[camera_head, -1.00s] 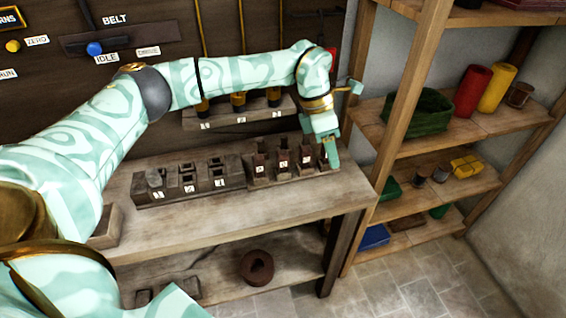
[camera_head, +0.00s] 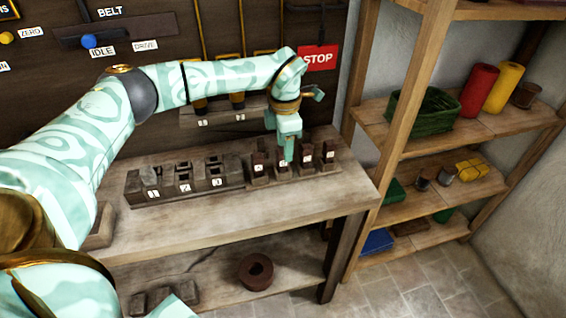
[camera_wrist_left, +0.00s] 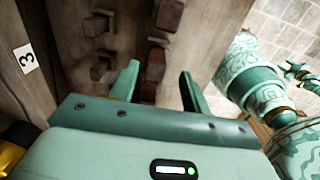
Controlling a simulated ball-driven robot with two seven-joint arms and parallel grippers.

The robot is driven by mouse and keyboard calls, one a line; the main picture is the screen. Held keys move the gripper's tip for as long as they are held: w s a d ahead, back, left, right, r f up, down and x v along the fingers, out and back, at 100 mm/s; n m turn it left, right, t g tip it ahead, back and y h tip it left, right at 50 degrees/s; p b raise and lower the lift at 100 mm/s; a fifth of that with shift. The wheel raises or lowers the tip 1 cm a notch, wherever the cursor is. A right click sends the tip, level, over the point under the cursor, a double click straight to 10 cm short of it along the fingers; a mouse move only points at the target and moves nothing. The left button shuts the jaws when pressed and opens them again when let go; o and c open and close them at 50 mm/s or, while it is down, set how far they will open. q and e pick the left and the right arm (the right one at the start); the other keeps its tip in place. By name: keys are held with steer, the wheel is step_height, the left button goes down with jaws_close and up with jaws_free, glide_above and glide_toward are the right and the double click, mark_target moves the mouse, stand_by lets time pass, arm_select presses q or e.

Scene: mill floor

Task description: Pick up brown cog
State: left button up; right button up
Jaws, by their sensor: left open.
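Several small dark reddish-brown pieces stand in the rack (camera_head: 262,182) at the right end of the bench, with white labels in front. I cannot tell whether one of them is the brown cog. A round brown ring (camera_head: 256,271) with a hole in its middle lies on the shelf under the bench. My left gripper (camera_head: 286,158) points down over the rack, close to its middle pieces. In the left wrist view its two fingers (camera_wrist_left: 158,82) are apart, with a reddish-brown piece (camera_wrist_left: 153,66) beyond the gap.
A grey block rack with numbered slots (camera_head: 185,187) stands left of the brown pieces. A red STOP sign (camera_head: 319,57) is on the wall panel behind. Wooden shelves (camera_head: 483,124) with a green basket (camera_head: 424,109) stand at the right.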

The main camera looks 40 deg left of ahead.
mark_target(282, 164)
arm_select(q)
steer(key=f, duration=0.1)
steer(key=f+b, duration=0.1)
steer(key=f, duration=0.3)
steer(key=shift+w+a, duration=0.15)
steer(key=shift+a, duration=0.1)
steer(key=shift+r, duration=0.15)
steer(key=shift+c, duration=0.4)
jaws_close()
steer(key=shift+r, duration=0.1)
